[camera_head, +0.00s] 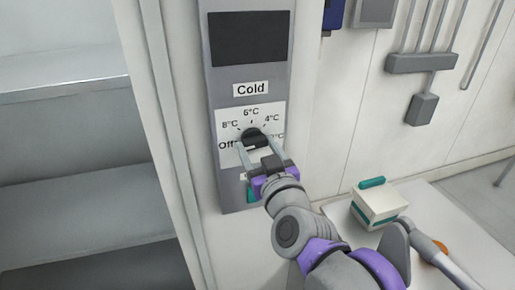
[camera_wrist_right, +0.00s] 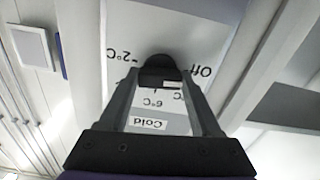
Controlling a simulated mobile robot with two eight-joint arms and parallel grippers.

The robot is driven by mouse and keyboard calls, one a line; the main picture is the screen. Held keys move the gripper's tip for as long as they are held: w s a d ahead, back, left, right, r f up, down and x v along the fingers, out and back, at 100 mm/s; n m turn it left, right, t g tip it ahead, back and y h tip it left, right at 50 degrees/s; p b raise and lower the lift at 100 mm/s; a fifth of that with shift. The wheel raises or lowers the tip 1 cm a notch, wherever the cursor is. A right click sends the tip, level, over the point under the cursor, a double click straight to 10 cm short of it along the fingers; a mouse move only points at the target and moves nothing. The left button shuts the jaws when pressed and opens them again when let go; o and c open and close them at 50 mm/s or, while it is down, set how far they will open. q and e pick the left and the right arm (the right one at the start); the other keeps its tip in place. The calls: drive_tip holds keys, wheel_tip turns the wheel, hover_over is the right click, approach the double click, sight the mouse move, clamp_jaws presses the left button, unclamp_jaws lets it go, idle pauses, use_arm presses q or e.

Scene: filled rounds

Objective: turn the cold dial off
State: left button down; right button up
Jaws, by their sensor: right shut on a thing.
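The cold dial (camera_head: 251,134) is a black round knob on a white scale plate (camera_head: 229,118) below a "Cold" label. The scale runs from Off at the left through 8, 6 and 4 to 2 °C at the right. My right gripper (camera_head: 259,150) is shut on the dial, one finger on each side. In the right wrist view the dial (camera_wrist_right: 158,64) sits between the fingertips (camera_wrist_right: 160,80), and the scale appears upside down. The fingers partly cover the dial, so I cannot tell which mark it points to. My left gripper is not in view.
The grey control panel (camera_head: 220,84) has a dark screen (camera_head: 247,38) above the dial. Empty shelves (camera_head: 70,195) stand at the left. A white box with a teal handle (camera_head: 377,205) stands on a pale surface at the lower right. Grey fittings (camera_head: 421,62) hang on the wall.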

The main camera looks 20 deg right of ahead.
drive_tip(key=shift+n, duration=0.5)
drive_tip(key=o, duration=1.4)
drive_tip(key=s, duration=1)
drive_tip(key=shift+s+d, duration=0.2)
drive_tip(key=shift+s, duration=0.2)
